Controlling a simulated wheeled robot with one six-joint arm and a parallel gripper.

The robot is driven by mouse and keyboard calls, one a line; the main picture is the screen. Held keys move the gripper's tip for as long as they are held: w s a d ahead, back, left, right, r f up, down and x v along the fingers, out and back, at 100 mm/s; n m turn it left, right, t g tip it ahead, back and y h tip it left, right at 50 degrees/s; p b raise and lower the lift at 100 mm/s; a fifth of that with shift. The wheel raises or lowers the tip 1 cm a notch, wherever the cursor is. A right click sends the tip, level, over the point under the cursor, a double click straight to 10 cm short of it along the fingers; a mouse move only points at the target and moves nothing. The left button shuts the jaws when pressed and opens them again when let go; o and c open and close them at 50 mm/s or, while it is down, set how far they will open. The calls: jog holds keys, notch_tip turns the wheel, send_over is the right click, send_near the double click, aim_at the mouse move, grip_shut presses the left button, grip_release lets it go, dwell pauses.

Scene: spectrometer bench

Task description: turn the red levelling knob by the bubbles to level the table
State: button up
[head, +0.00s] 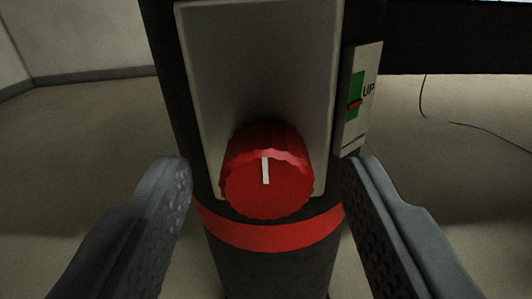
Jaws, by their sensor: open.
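The red knob (266,172) has a ribbed edge and a white pointer line that stands nearly upright on its face. It sits on a grey plate (262,65) fixed to a dark post. My gripper (266,175) is open, with one finger on each side of the knob. Gaps show between both fingers and the knob in this view; the depth between them is hard to tell. A small gauge (357,100) marked "UP" is at the right of the plate, with a green band and a red marker in the band's lower part. No bubbles are in view.
A red band (268,232) rings the dark post (270,272) below the knob. Thin dark cables (490,137) lie on the floor at the right. A dark panel (455,38) is at the upper right. The floor at the left is clear up to a pale wall.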

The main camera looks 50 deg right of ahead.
jog(key=shift+d, duration=0.1)
jog(key=c, duration=1)
jog(key=shift+n, duration=0.3)
jog(key=n, duration=0.5)
jog(key=shift+w+n, duration=0.1)
jog(key=shift+n, duration=0.2)
jog(key=n, duration=0.5)
jog(key=shift+n, duration=0.3)
jog(key=o, duration=1)
